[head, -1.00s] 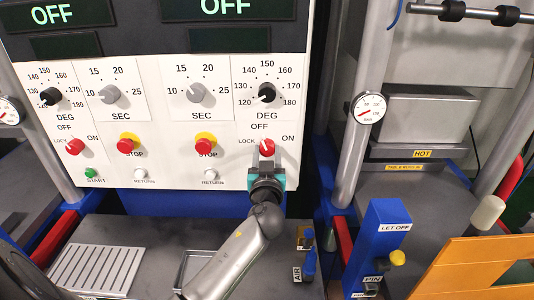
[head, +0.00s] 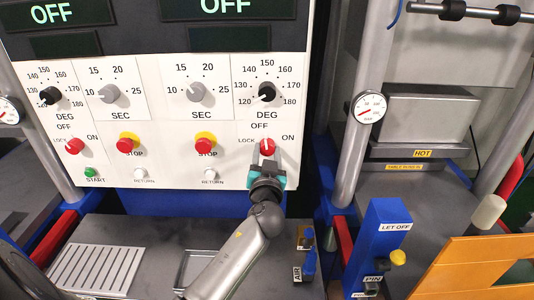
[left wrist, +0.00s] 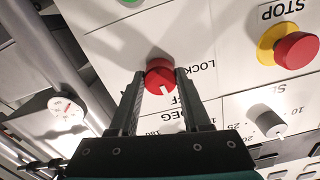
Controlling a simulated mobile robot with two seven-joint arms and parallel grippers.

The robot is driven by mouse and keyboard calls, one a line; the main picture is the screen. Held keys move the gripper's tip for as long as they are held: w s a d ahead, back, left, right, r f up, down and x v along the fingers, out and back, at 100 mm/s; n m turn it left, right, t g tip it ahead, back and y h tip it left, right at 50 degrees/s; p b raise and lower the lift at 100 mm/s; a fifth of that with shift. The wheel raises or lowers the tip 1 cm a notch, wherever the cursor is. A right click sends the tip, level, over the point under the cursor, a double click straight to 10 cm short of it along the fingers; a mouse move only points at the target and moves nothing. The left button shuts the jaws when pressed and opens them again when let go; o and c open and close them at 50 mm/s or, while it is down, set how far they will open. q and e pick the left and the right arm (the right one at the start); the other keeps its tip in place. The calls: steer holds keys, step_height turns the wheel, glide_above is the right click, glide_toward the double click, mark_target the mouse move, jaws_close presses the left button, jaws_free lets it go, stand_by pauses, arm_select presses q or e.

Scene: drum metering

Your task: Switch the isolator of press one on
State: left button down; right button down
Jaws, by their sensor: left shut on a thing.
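The red isolator knob (head: 267,147) is on the right half of the white panel, with LOCK at its left, OFF above and ON at its upper right. Its white mark points up, about toward OFF. My left gripper (head: 267,158) reaches up to it from below. In the left wrist view the two dark fingers (left wrist: 161,80) are shut on the sides of the red knob (left wrist: 160,77), whose white mark points toward the partly hidden OFF. A second red isolator knob (head: 75,146) is at the panel's left. My right gripper is not in view.
Red stop buttons on yellow collars (head: 206,145) sit left of the held knob. A black DEG dial (head: 267,93) is above it, and a white RETURN button (head: 210,174) is at lower left. A blue LET OFF post (head: 384,240) stands at right. Both displays (head: 220,6) read OFF.

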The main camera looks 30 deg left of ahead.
arm_select(q)
steer(key=m, duration=0.3)
steer(key=shift+m, duration=0.4)
steer(key=m, duration=0.3)
steer(key=shift+m+p, duration=0.3)
steer(key=shift+p, duration=0.05)
steer(key=m+p, duration=0.1)
steer(key=m, duration=0.3)
steer(key=shift+m+p, duration=0.6)
steer(key=shift+m, duration=1.4)
steer(key=shift+c, duration=1.8)
jaws_free()
steer(key=shift+s, duration=0.1)
